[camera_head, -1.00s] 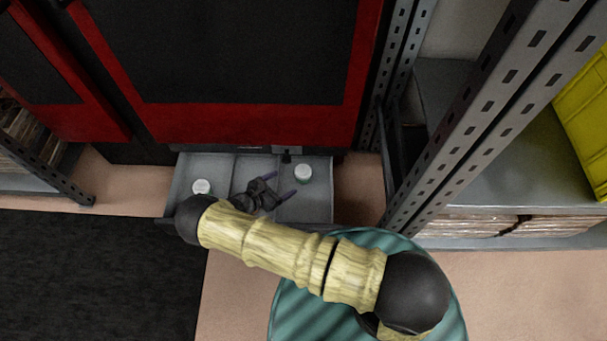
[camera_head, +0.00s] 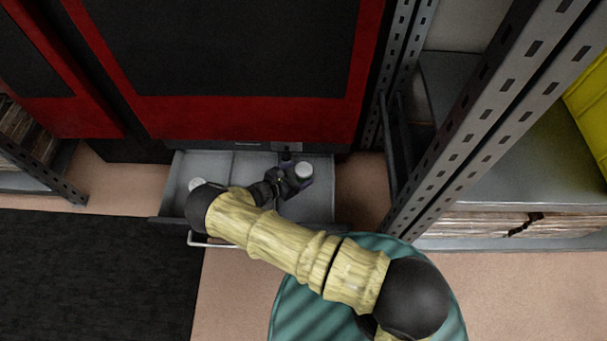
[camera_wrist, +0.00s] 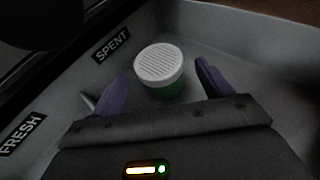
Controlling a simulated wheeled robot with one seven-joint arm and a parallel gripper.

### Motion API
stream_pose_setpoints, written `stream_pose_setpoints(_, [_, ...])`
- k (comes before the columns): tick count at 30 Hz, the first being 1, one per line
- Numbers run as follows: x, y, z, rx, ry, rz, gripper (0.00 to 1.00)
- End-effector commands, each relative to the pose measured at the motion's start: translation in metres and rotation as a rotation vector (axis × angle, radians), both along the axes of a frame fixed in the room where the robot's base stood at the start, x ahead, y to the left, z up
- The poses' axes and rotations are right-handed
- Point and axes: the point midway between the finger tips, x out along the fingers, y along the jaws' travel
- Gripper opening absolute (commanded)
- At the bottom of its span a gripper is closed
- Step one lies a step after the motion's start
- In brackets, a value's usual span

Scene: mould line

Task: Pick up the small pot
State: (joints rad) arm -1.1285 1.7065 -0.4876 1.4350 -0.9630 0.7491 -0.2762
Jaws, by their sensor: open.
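The small pot (camera_wrist: 160,68) has a white ribbed lid and a green body. In the wrist view it stands upright in a grey drawer compartment by the label SPENT. In the head view its white lid (camera_head: 303,171) shows in the right part of the drawer. My gripper (camera_wrist: 160,88) is open, with one purple finger on each side of the pot's near side. I cannot tell whether the fingers touch it. In the head view my gripper (camera_head: 296,176) is right at the pot and partly hides it. A second white-lidded pot (camera_head: 196,184) is in the drawer's left part, partly behind my arm.
The open grey drawer (camera_head: 324,205) has dividers and labels SPENT (camera_wrist: 111,44) and FRESH (camera_wrist: 22,133). A red and black cabinet (camera_head: 240,115) stands behind it. A metal shelf upright (camera_head: 460,150) is close on the right. Bare floor (camera_head: 360,190) lies between drawer and upright.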

Motion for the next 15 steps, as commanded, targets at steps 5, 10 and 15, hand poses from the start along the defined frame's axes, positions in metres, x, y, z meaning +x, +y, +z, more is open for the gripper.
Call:
stream_pose_setpoints(5, [0.014,-0.016,-0.015,-0.001,0.000,-0.001,0.78])
stream_pose_setpoints(10, [0.021,-0.023,-0.015,0.000,0.000,0.001,0.78])
stream_pose_setpoints(15, [0.021,-0.022,-0.014,0.000,0.000,0.001,0.78])
